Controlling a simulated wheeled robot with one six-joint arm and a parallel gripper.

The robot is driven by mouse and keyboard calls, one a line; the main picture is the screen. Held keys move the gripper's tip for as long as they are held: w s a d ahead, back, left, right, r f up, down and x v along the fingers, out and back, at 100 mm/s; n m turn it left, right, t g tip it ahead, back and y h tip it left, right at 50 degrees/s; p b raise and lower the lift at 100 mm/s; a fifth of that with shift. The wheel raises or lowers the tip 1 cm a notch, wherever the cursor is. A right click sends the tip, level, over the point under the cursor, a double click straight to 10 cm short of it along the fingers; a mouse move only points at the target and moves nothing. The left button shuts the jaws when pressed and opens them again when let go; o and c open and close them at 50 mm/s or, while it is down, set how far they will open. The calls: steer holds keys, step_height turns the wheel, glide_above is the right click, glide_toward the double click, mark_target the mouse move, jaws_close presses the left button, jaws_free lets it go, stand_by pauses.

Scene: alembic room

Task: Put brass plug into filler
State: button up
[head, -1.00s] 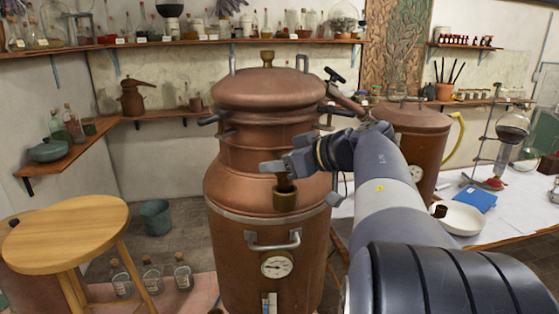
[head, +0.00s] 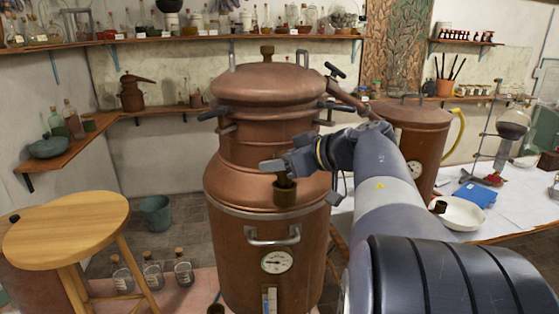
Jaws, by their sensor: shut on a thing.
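The big copper still (head: 262,140) stands in the middle of the head view. My gripper (head: 276,165) is shut on the brass plug (head: 284,179), just above the filler. The jaws hide the plug's top.
A wooden stool (head: 65,228) stands at left, with several corked bottles (head: 153,272) on the floor. The still's side handles (head: 215,112) and front handle (head: 272,238) stick out. At right, a white table (head: 510,217) holds a white dish (head: 462,218) and a second copper vessel (head: 425,140).

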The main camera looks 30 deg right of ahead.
steer(key=shift+f, duration=1.05)
stand_by(2.3)
steer(key=o, duration=1.1)
steer(key=shift+s+a, duration=0.1)
steer(key=shift+a, duration=0.05)
steer(key=shift+o, duration=0.2)
steer(key=shift+r, duration=0.1)
steer(key=shift+s+d+r, duration=0.1)
steer(key=shift+s+d, duration=0.05)
steer(key=shift+d, duration=0.1)
steer(key=b+v, duration=0.1)
steer(key=v, duration=0.9)
steer(key=shift+s+a, duration=0.15)
steer(key=shift+s, duration=0.1)
steer(key=shift+d+p+x, duration=0.2)
steer(key=shift+p+x, duration=0.2)
steer(key=shift+x, duration=4)
